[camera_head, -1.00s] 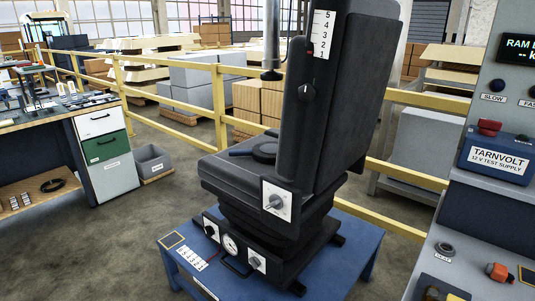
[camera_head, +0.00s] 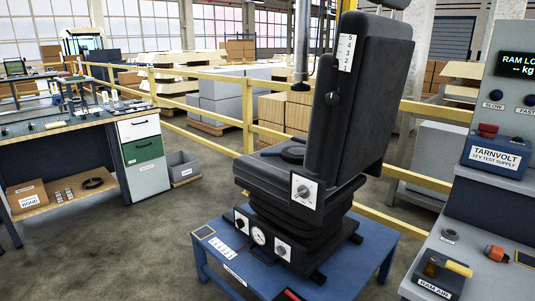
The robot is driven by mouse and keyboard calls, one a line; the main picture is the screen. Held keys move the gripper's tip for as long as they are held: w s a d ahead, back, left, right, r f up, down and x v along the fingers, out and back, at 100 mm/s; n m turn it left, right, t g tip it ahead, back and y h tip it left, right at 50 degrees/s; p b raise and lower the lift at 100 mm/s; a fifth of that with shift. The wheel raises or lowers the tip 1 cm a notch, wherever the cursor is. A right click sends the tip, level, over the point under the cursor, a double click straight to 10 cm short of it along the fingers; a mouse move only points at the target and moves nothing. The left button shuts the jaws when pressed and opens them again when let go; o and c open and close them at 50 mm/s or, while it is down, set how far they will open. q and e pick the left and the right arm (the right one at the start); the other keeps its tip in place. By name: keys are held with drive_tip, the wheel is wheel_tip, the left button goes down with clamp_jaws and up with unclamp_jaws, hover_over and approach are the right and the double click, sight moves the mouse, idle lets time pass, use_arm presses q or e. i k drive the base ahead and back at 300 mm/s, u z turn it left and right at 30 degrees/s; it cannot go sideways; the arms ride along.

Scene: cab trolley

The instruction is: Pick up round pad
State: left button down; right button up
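A dark round disc (camera_head: 292,154), which looks like the round pad, lies on the seat cushion (camera_head: 262,172) of a black cab seat. The disc is close to the foot of the seat's backrest (camera_head: 360,100), whose edge hides part of it. A dark bar or strap lies beside it on the cushion. Neither of my grippers is in view.
The seat stands on a blue table (camera_head: 345,270). A console with a blue test supply (camera_head: 496,155) is at right, a workbench (camera_head: 75,128) at left. Grey floor between bench and blue table is clear.

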sight(294, 155)
drive_tip(key=u, duration=1.15)
drive_tip(key=i, duration=1.55)
drive_tip(key=u, duration=0.45)
drive_tip(key=i, duration=1.7)
drive_tip(key=z, duration=0.75)
